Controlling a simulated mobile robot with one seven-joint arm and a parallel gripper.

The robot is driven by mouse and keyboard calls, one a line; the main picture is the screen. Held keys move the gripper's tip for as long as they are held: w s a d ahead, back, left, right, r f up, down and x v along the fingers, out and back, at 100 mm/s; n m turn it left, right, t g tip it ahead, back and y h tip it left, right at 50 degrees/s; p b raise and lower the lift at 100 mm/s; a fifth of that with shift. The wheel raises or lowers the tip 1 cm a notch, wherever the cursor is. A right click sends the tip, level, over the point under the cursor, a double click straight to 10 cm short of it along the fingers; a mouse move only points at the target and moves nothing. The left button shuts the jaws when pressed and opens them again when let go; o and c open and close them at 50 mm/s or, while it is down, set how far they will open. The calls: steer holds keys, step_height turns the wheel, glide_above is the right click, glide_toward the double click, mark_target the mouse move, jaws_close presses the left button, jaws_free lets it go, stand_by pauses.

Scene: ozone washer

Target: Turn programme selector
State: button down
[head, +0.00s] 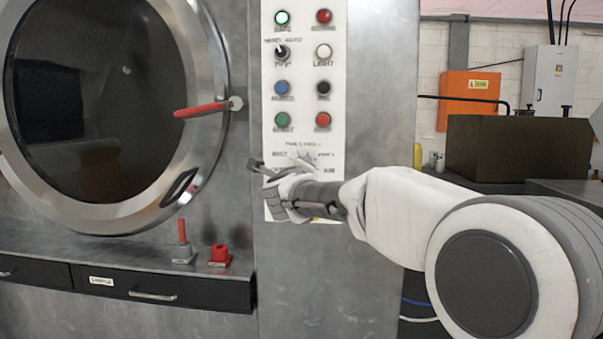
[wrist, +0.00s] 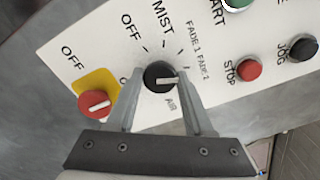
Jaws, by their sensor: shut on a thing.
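The programme selector (wrist: 158,73) is a round black knob with a pale pointer on the white control panel (wrist: 85,58). Labels around it include OFF, MIST and AIR, and its pointer lies toward the right of the wrist view. My gripper (wrist: 163,86) has one finger on each side of the knob and is shut on it. In the head view, my gripper (head: 278,186) is at the lower part of the panel and hides the knob.
A red switch on a yellow plate (wrist: 96,103) sits close left of my gripper in the wrist view. Red STOP (wrist: 249,68) and black JOG (wrist: 303,47) buttons are to the right. The round washer door (head: 205,60) with its red handle (head: 203,109) is left of the panel.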

steer(key=shift+c, duration=1.5)
jaws_free()
steer(key=s+p, duration=0.1)
steer(key=s, duration=1.6)
steer(key=shift+s+a, duration=0.25)
steer(key=shift+a, duration=0.1)
